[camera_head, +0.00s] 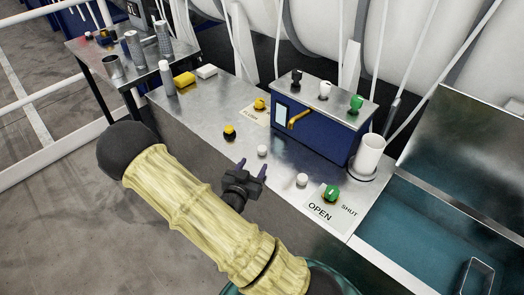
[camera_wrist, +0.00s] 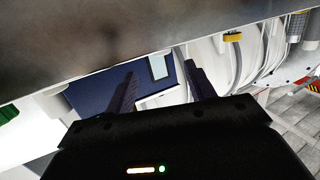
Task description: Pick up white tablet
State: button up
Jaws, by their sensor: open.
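Two small white round pieces that look like tablets stand on the metal counter: one white tablet (camera_head: 262,150) just beyond my gripper's fingertips, and another white piece (camera_head: 302,179) further right, beside the green knob. I cannot tell which one the task names. My gripper (camera_head: 252,167) is open and empty at the counter's front edge, its fingers pointing toward the blue box. In the wrist view the two dark fingers (camera_wrist: 161,72) are apart, with the blue box (camera_wrist: 172,75) seen between them. I cannot make out a tablet between the fingers there.
A blue box (camera_head: 313,126) with a yellow handle and knobs stands behind. A white cup (camera_head: 369,157) is at its right, a green knob (camera_head: 332,194) by the OPEN/SHUT label, and a yellow-black knob (camera_head: 229,132) to the left. A teal-floored basin (camera_head: 420,222) lies right.

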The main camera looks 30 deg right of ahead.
aim_at(260, 152)
jog(key=x, duration=0.5)
jog(key=shift+p, duration=0.35)
jog(key=shift+r, duration=0.1)
jog(key=p+x, duration=0.1)
jog(key=x, duration=0.4)
jog(key=shift+w, duration=0.2)
jog(key=shift+c, duration=0.4)
jog(key=c, duration=0.9)
